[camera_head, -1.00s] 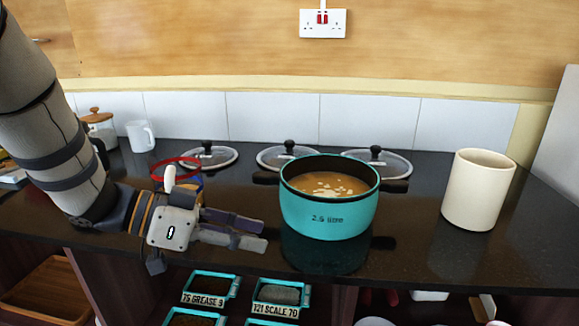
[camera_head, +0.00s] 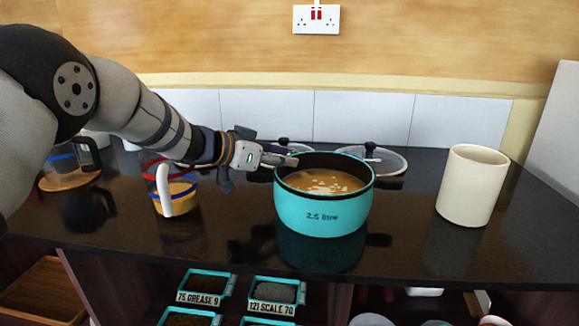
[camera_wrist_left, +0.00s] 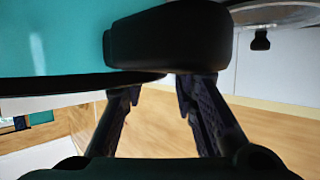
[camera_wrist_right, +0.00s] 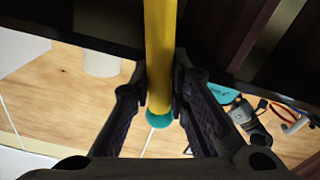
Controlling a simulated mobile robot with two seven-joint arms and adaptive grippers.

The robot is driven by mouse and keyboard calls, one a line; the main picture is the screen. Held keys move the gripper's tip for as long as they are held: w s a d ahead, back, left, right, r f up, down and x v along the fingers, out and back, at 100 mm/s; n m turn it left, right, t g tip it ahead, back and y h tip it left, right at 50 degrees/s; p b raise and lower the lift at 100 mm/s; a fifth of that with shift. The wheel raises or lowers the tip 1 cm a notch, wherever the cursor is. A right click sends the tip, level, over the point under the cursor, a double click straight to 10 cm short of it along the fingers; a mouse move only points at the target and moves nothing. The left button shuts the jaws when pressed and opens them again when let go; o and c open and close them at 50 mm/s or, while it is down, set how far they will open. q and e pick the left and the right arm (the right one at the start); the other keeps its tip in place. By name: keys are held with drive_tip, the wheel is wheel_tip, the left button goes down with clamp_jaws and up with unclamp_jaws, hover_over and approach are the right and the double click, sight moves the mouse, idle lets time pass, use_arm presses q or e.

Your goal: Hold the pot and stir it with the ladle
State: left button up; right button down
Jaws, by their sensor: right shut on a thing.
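The teal pot (camera_head: 322,212), marked "2.5 litre", stands upright on the dark counter with orange-brown soup and pale bits in it. My left gripper (camera_head: 286,159) is at the pot's left side, by its rim. In the left wrist view the pot's black handle (camera_wrist_left: 168,38) lies just beyond the parted fingers (camera_wrist_left: 160,95), which show no grip on it. My right gripper (camera_wrist_right: 160,100) is shut on a yellow rod with a teal end, which looks like the ladle's handle (camera_wrist_right: 160,50). The ladle's head is out of view, and the right arm is not in the head view.
A cream canister (camera_head: 472,185) stands right of the pot. A clear jug (camera_head: 175,195) with orange content and a French press (camera_head: 72,165) stand left. Glass lids (camera_head: 372,158) lie behind the pot. Labelled trays (camera_head: 272,292) sit on a shelf below. The counter's front is clear.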

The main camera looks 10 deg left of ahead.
use_arm(q)
drive_tip(key=shift+x, duration=1.25)
clamp_jaws()
unclamp_jaws()
use_arm(e)
drive_tip(key=shift+r, duration=0.1)
use_arm(q)
drive_tip(key=shift+r, duration=0.1)
clamp_jaws()
